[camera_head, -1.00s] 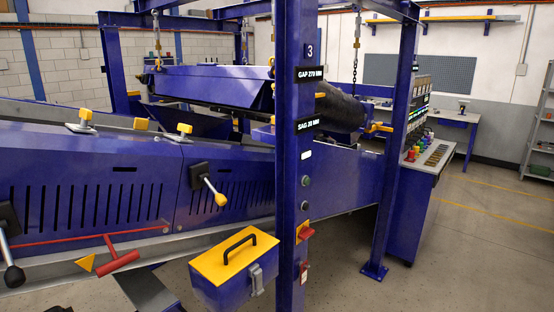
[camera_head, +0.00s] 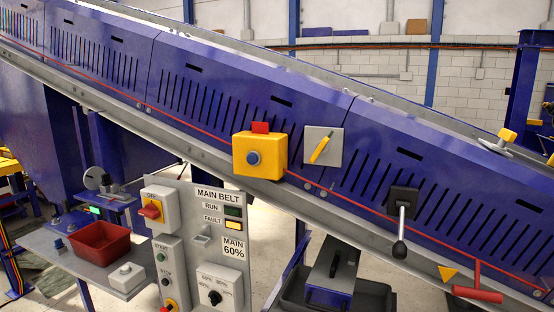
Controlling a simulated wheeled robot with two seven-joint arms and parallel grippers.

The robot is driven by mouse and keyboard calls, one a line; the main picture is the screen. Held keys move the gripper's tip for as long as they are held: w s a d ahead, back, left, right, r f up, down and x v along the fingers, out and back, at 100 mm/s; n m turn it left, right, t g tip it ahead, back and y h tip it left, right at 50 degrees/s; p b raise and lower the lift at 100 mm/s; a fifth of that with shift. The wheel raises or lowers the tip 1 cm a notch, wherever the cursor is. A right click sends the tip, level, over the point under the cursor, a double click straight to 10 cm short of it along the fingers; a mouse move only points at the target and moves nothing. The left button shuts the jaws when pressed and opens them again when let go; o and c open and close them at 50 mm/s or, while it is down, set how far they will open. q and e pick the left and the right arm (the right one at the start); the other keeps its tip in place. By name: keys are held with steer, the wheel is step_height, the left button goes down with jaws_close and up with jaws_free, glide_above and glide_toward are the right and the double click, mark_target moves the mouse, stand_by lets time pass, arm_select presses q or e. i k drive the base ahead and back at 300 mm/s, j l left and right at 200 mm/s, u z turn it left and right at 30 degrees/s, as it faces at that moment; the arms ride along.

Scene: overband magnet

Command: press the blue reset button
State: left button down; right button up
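A round blue button (camera_head: 253,158) sits on the front face of a yellow box (camera_head: 272,160) on the side of the blue sloping conveyor. A red cord (camera_head: 210,131) runs along the conveyor side to either side of the box. Neither of my grippers shows in the view, and nothing covers the button.
A grey panel (camera_head: 245,200) labelled MAIN BELT stands below left, with its FAULT lamp yellow and RUN lamp dark. A red tray (camera_head: 99,243) lies on a side shelf. A black-handled lever (camera_head: 401,225) juts from the conveyor at right.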

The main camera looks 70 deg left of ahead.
mark_target(252, 158)
steer(key=u, duration=2.35)
